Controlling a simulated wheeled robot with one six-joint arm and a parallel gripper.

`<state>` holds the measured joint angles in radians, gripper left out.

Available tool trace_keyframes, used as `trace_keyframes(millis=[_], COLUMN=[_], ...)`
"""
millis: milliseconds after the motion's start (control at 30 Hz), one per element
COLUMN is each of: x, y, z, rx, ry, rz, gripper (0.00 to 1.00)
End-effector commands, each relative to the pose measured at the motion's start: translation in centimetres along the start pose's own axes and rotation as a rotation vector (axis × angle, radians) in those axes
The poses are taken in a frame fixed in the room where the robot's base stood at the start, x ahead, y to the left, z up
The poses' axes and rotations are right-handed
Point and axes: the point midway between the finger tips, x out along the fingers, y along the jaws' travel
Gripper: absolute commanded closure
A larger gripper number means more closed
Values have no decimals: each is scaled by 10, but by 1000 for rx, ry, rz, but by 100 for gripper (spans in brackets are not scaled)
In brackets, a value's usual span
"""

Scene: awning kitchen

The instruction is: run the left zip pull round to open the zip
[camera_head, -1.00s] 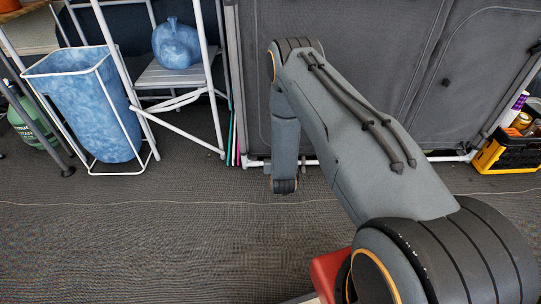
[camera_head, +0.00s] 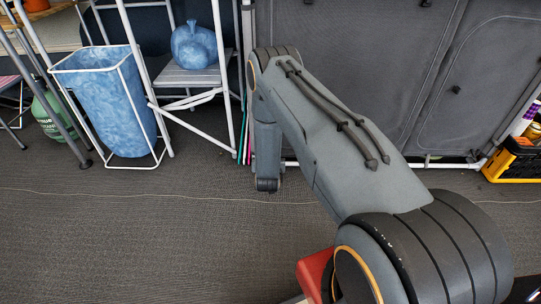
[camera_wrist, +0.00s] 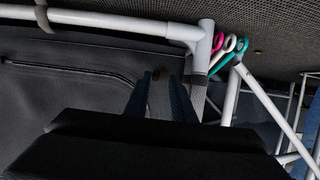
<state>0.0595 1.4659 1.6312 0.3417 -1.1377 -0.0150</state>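The grey fabric cupboard front (camera_head: 370,60) fills the upper right of the head view, with pale curved seam lines. Small dark tabs show on it, one at the right (camera_head: 457,89) and one at the top edge (camera_head: 305,2); I cannot tell which is the left zip pull. In the wrist view the dark fabric (camera_wrist: 60,100) carries a zip line (camera_wrist: 70,67) that runs toward my gripper (camera_wrist: 159,92). Its two dark blue fingers stand apart. A small brownish spot (camera_wrist: 157,74) shows near the tips, too small to identify.
White tube framing (camera_wrist: 110,20) runs by my gripper, with pink, white and teal loops (camera_wrist: 229,44) beside its corner. A yellow-black crate (camera_head: 515,162) is right. Carpet is open in front.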

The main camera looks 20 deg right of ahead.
Motion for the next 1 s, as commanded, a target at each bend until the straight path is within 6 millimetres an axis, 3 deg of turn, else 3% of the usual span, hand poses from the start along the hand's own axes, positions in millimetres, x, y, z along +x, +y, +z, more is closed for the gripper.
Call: trace_keyframes(millis=[367,800,1000], x=[-4,-68,-78], y=[4,2,2], z=[0,-1,0], rx=[1,0,1], ry=[-2,-3,-1], rz=[5,2,3], gripper=[73,73,73])
